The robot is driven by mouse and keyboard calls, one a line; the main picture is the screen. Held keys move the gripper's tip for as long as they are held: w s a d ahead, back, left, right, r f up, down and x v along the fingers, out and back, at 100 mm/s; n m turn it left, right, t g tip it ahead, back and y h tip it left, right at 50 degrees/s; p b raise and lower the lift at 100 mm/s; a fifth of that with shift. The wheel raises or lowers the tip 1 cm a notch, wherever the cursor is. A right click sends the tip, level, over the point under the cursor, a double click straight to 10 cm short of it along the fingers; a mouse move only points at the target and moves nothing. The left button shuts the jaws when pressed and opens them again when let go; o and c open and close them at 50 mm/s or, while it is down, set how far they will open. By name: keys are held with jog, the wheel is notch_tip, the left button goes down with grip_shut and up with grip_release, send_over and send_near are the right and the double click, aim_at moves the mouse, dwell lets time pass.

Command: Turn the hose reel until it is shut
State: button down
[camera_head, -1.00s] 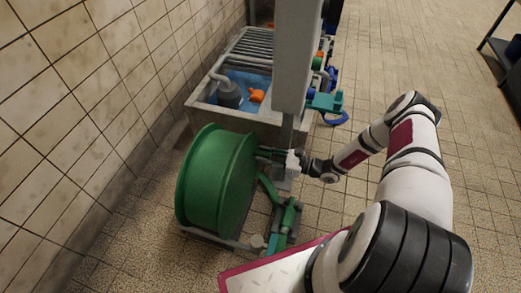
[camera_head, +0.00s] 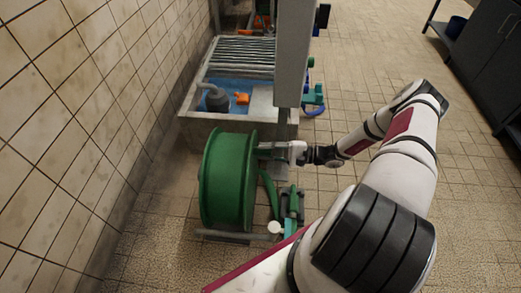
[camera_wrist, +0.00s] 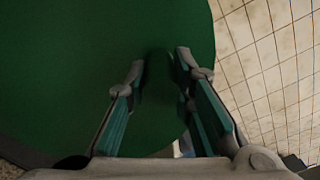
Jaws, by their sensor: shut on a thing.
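The green hose reel (camera_head: 228,180) stands upright on a low frame at the centre left of the head view. My gripper (camera_head: 263,151) reaches it from the right, at the upper part of its right face. In the wrist view the reel's flat green face (camera_wrist: 70,60) fills the left and middle. My gripper (camera_wrist: 158,75) has its two fingers on either side of a dark green part standing out from that face, probably the handle, and is shut on it. The handle is dark and mostly hidden in both views.
A concrete basin (camera_head: 200,125) with blue water, a grate, a grey pump and an orange part is behind the reel. A grey post (camera_head: 293,55) rises close behind my gripper. A tiled wall (camera_head: 60,120) runs along the left. Open tiled floor (camera_head: 375,75) lies to the right.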

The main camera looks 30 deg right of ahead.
jog(key=shift+s+a+r+n+p, duration=0.15)
jog(key=shift+s+a+n+p, duration=0.35)
jog(key=shift+s+n, duration=0.25)
jog(key=shift+s+a+r+n+p, duration=0.2)
jog(key=shift+s+a+n+p, duration=0.35)
jog(key=shift+n, duration=0.25)
jog(key=shift+s+a+r+n+p, duration=0.15)
jog(key=shift+s+a+n+p, duration=0.3)
jog(key=shift+s+n, duration=0.35)
jog(key=shift+s, duration=0.1)
jog(key=c, duration=1.4)
grip_release()
jog(key=shift+a, duration=0.1)
jog(key=shift+o, duration=0.2)
jog(key=v, duration=1.2)
jog(key=shift+d, duration=0.4)
jog(key=shift+a+f, duration=0.15)
jog(key=shift+a, duration=0.05)
